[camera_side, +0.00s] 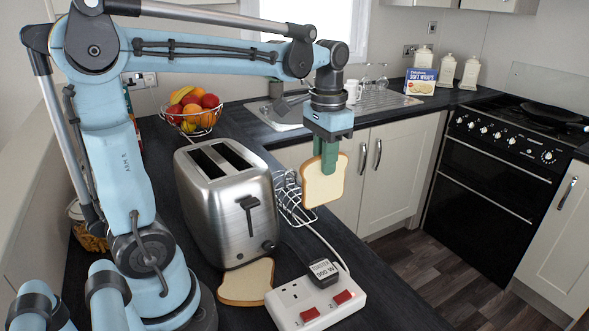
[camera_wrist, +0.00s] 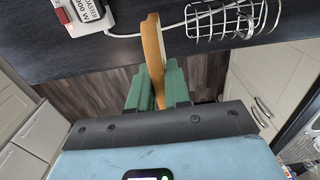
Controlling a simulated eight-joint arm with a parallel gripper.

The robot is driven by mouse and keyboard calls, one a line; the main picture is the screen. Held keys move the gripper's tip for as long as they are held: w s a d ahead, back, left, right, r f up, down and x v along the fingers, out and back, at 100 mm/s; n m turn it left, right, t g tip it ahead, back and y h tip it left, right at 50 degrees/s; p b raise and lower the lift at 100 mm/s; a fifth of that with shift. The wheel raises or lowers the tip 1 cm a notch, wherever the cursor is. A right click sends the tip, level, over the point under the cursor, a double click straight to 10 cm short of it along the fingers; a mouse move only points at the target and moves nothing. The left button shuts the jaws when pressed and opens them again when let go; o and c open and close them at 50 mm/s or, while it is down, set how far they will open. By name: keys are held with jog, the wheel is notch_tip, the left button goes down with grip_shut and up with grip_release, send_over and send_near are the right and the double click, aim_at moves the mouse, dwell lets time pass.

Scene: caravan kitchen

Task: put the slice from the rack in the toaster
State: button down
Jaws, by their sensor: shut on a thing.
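My gripper (camera_side: 328,158) is shut on a slice of bread (camera_side: 326,186) and holds it upright. In the side view it is to the right of the toaster, at the rack. In the wrist view the slice (camera_wrist: 153,55) shows edge-on between the green fingers (camera_wrist: 157,85). The wire rack (camera_side: 291,197) stands right of the toaster; it also shows in the wrist view (camera_wrist: 226,22), apart from the slice. The silver toaster (camera_side: 232,212) has two long slots on top, which look dark and empty. Its lever is on the end facing the camera.
Another slice (camera_side: 246,283) lies flat on the worktop (camera_side: 385,301) in front of the toaster. A white socket block (camera_side: 314,303) with red switches and a black plug (camera_side: 324,272) sits at the front. A fruit basket (camera_side: 194,119) is behind the toaster. The floor (camera_side: 461,278) lies beyond the worktop edge.

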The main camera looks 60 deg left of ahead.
jog(key=s+d, duration=0.1)
jog(key=d, duration=0.5)
jog(key=s+a+r+n, duration=1)
jog(key=a+r+n, duration=0.25)
jog(key=n, duration=0.65)
jog(key=s+a+f, duration=0.4)
jog(key=a+f, duration=0.6)
jog(key=shift+f, duration=0.35)
jog(key=shift+f, duration=0.6)
